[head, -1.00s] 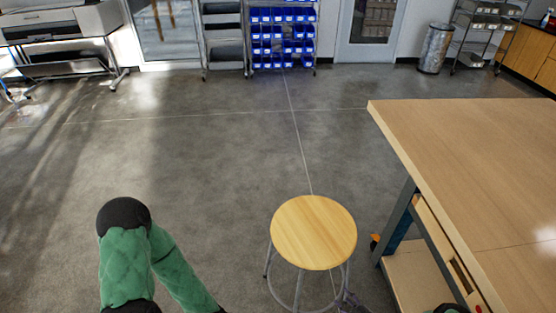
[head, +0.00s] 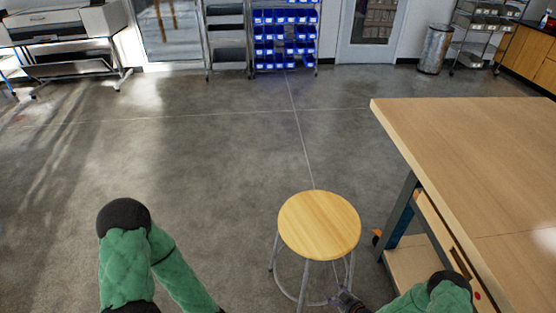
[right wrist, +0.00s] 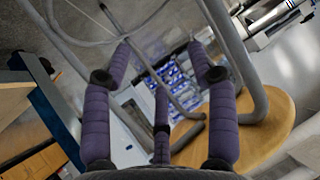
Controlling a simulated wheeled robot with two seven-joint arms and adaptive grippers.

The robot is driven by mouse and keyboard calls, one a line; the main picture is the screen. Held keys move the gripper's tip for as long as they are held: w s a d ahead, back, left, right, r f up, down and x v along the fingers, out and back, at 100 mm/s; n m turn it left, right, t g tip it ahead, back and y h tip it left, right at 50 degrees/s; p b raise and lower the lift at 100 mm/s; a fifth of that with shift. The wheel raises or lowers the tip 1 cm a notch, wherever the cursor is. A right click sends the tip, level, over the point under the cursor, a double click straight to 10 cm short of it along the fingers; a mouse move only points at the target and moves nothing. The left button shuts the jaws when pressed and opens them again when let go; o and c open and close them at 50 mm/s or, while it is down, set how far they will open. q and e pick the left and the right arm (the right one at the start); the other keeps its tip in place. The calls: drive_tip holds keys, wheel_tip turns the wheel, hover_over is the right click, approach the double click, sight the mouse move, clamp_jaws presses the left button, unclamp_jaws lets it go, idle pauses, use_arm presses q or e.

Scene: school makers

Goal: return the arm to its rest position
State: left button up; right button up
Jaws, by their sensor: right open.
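My right arm (head: 425,299), in a green sleeve with a black joint, shows at the lower right of the head view, beside the table. My right gripper (head: 345,298) is dark and partly cut off at the bottom edge, close to the stool's legs. In the right wrist view the purple padded fingers of the right gripper (right wrist: 160,72) are spread apart with nothing between them. The stool's grey legs and round seat fill much of that view. My left arm (head: 127,265) is bent at the lower left of the head view; its gripper is out of sight.
A round wooden stool (head: 320,225) stands left of the wooden table (head: 480,160), near my right gripper. Open grey floor (head: 200,150) lies to the left and ahead. Blue bins (head: 285,40) and a metal trash can (head: 434,48) stand at the far wall.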

drive_tip(key=s+a+r+m+g+p, duration=0.2)
drive_tip(key=s+a+r, duration=0.4)
drive_tip(key=s+r, duration=0.3)
drive_tip(key=s+a+r+m+g+h+p, duration=0.1)
drive_tip(key=s+a+r+m+g, duration=0.2)
drive_tip(key=s+a+r+g, duration=0.4)
drive_tip(key=s+r, duration=0.2)
drive_tip(key=s, duration=0.2)
drive_tip(key=shift+a+r+m+p, duration=0.25)
drive_tip(key=shift+r+m+p, duration=0.1)
drive_tip(key=shift+r+m, duration=0.05)
drive_tip(key=shift+s, duration=0.1)
